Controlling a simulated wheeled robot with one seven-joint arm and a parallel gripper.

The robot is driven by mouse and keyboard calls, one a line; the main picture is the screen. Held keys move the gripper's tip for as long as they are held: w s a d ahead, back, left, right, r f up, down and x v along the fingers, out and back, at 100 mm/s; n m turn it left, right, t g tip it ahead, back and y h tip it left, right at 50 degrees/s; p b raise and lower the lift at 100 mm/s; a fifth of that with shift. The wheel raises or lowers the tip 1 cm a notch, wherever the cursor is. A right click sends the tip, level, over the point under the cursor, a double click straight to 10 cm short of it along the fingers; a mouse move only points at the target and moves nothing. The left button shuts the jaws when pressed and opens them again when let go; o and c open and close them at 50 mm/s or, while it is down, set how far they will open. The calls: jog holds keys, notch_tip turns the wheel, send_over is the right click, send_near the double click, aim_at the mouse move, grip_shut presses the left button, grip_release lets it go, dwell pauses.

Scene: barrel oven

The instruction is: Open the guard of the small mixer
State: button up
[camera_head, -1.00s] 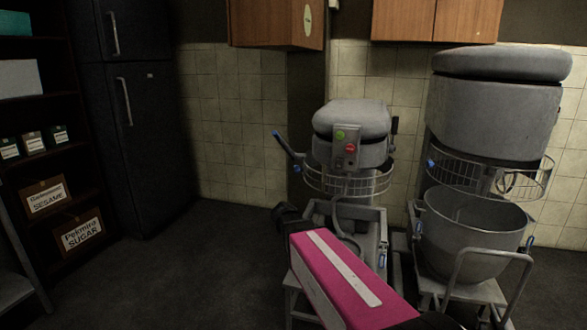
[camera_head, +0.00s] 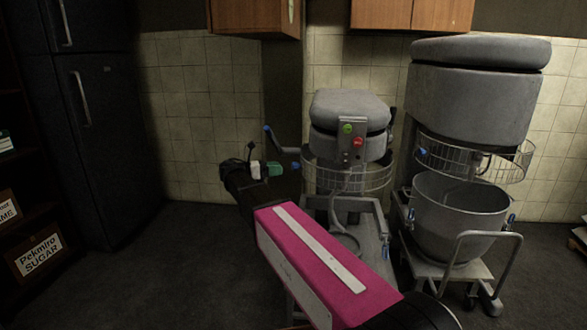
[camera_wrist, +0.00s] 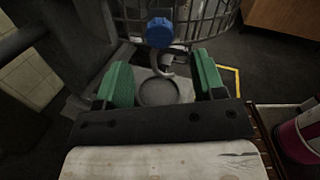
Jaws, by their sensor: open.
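The small mixer (camera_head: 349,112) stands left of a larger one, with a grey head and green and red buttons. Its wire guard (camera_head: 372,177) is a ring below the head; it also shows at the top of the wrist view (camera_wrist: 205,12). A blue knob (camera_wrist: 159,32) sits in front of the guard, ahead of my fingers. My gripper (camera_head: 265,168) is at the left of the small mixer in the head view, apart from the guard. In the wrist view my gripper (camera_wrist: 160,84) is open, its green fingers wide apart with nothing between them. The mixer's hook shows beyond them.
The large mixer (camera_head: 478,95) with its steel bowl (camera_head: 461,215) and trolley handle stands to the right. A dark fridge (camera_head: 100,125) stands at the left. The floor (camera_head: 180,255) between the fridge and my arm is clear. Wooden cabinets (camera_head: 410,14) hang above.

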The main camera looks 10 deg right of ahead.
aim_at(294, 167)
jog(key=d, duration=0.7)
jog(key=shift+d, duration=0.1)
grip_shut()
jog(key=shift+s, duration=0.1)
